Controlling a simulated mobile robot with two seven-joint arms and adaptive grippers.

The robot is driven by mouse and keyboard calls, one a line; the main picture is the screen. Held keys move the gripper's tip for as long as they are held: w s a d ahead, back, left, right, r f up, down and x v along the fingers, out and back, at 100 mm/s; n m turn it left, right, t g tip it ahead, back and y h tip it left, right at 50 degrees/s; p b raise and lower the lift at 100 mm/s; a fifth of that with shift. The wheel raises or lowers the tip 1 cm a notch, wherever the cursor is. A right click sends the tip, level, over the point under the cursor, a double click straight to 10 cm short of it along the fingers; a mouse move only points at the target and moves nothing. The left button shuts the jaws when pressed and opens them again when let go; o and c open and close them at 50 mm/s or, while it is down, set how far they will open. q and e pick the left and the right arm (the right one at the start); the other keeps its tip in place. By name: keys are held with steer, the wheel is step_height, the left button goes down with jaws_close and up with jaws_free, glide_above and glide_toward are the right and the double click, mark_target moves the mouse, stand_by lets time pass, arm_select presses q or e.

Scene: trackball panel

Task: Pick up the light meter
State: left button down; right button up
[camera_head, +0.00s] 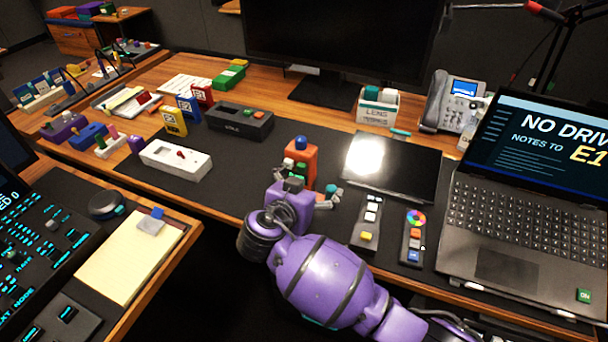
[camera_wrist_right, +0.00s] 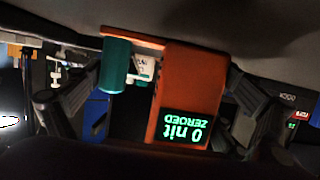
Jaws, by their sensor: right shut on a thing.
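The light meter is an orange block with a blue knob on top. In the head view its upper part (camera_head: 302,155) shows upright over the dark desk mat, beyond my right gripper. My right gripper (camera_head: 310,178) is shut on it, with the purple wrist hiding its lower part. In the right wrist view the orange body (camera_wrist_right: 190,85) fills the middle between the two dark fingers (camera_wrist_right: 155,105). Its display reads "0 nit ZEROED" upside down, and a teal cylinder sits beside it. I cannot tell whether its base touches the mat. My left gripper is not in view.
A white box (camera_head: 176,160) and a dark case (camera_head: 240,122) lie left of the meter. A black panel with a bright patch (camera_head: 392,165) lies to its right, with small control strips (camera_head: 368,215) in front. A laptop (camera_head: 510,215) stands at the far right.

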mark_target(312, 173)
steer(key=shift+r, duration=0.65)
steer(key=s+r, duration=0.1)
steer(key=r, duration=0.1)
steer(key=s+r, duration=0.1)
steer(key=r, duration=0.1)
steer(key=s+r, duration=0.2)
steer(key=r, duration=0.1)
steer(key=shift+a+p, duration=0.15)
steer(key=shift+p, duration=0.25)
steer(key=s+r, duration=0.4)
steer(key=s, duration=0.6)
steer(key=shift+r, duration=0.4)
steer(key=shift+f, duration=0.1)
